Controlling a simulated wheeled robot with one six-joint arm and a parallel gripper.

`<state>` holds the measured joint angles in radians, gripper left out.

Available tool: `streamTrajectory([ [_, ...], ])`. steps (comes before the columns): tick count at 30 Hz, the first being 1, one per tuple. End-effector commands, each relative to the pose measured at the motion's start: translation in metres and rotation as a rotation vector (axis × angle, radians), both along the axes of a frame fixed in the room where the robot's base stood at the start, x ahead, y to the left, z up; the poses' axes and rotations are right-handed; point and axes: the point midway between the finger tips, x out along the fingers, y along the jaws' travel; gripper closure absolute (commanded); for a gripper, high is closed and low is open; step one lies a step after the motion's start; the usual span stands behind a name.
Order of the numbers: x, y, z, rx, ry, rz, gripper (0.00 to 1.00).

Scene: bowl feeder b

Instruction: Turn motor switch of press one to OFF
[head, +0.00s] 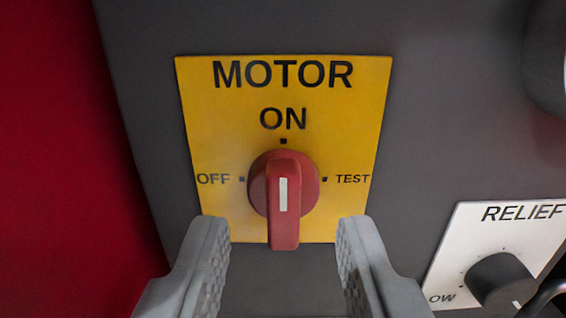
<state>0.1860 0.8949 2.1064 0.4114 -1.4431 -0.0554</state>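The motor switch (284,190) is a red rotary knob with a raised bar handle and a white mark. It sits on a yellow plate (215,120) lettered MOTOR, with ON at the top, OFF at the left and TEST at the right. The handle stands upright in the picture, in line with the ON mark. My gripper (283,226) is open and empty. Its two grey fingers come in from the bottom, one to each side of the handle, with a clear gap on both sides. Neither finger appears to touch the knob.
A white RELIEF plate (468,245) with a black knob (500,283) is at the lower right, close to the right finger. A dark rounded part (548,58) juts in at the upper right. A red surface (60,150) lies left of the grey panel (450,120).

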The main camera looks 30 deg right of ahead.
Motion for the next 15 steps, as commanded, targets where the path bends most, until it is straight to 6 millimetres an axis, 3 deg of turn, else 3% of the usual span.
streamTrajectory([
  [6,0.017,-0.012,-0.001,-0.001,0.001,-0.001,0.65],
  [15,0.020,-0.014,-0.001,0.000,0.002,0.000,0.65],
])
